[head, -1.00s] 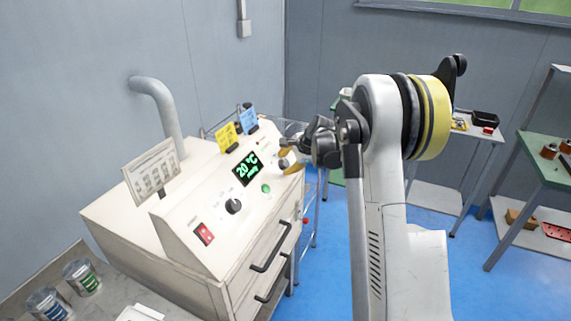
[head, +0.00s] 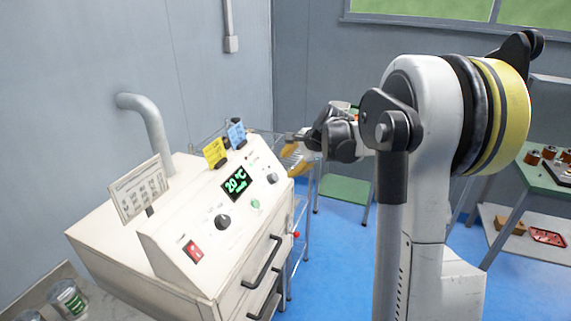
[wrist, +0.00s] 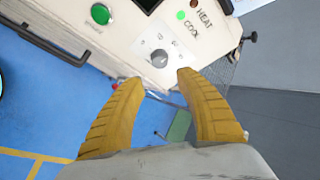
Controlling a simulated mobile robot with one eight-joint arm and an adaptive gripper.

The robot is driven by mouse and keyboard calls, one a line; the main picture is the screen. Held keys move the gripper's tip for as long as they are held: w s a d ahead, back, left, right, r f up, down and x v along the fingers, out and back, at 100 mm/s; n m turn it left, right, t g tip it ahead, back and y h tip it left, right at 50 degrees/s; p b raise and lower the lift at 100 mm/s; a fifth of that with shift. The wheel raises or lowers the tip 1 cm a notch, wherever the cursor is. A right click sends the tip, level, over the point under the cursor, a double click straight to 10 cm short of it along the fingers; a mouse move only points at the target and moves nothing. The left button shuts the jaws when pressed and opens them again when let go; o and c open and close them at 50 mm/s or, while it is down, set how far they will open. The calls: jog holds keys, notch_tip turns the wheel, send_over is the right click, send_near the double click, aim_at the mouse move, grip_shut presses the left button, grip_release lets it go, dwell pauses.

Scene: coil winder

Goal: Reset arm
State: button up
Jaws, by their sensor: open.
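My gripper (head: 292,160) is at the right end of the white machine's sloped control panel in the head view. Its two yellow fingers are apart, with nothing between them; the wrist view shows the open gripper (wrist: 155,90) below a grey knob (wrist: 159,58) on the panel. The fingertips look apart from the knob. My arm is raised and bent in the right half of the head view. The white machine (head: 190,225) shows a green "20 °C" display (head: 236,185), a black knob (head: 222,221) and a red switch (head: 193,251).
Two dark handles, including the upper handle (head: 263,262), stick out from the machine's front. A wire rack stands behind it. A green-topped table (head: 550,175) with copper coils is at right. Blue floor (head: 335,260) is open between. Cans (head: 68,298) stand at lower left.

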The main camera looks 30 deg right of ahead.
jog(key=s+a+r+n+b, duration=0.1)
jog(key=s+a+r+n, duration=0.15)
jog(key=s+a, duration=0.2)
jog(key=s+a+r+n, duration=0.2)
jog(key=s+a+n, duration=0.15)
jog(key=a, duration=0.25)
jog(key=s+a+f+n, duration=0.2)
jog(key=s+a+n, duration=0.2)
jog(key=s, duration=0.4)
jog(key=s+a+f+n+h+b, duration=0.1)
jog(key=s+a+n, duration=0.3)
jog(key=s, duration=0.4)
jog(key=s+a+f+n, duration=0.2)
jog(key=s+a+n, duration=0.2)
jog(key=s, duration=0.3)
jog(key=shift+s+a+f+n+g+h+b, duration=0.2)
jog(key=shift+s+f+n+g+h+b, duration=0.1)
jog(key=shift+s+f+b, duration=0.1)
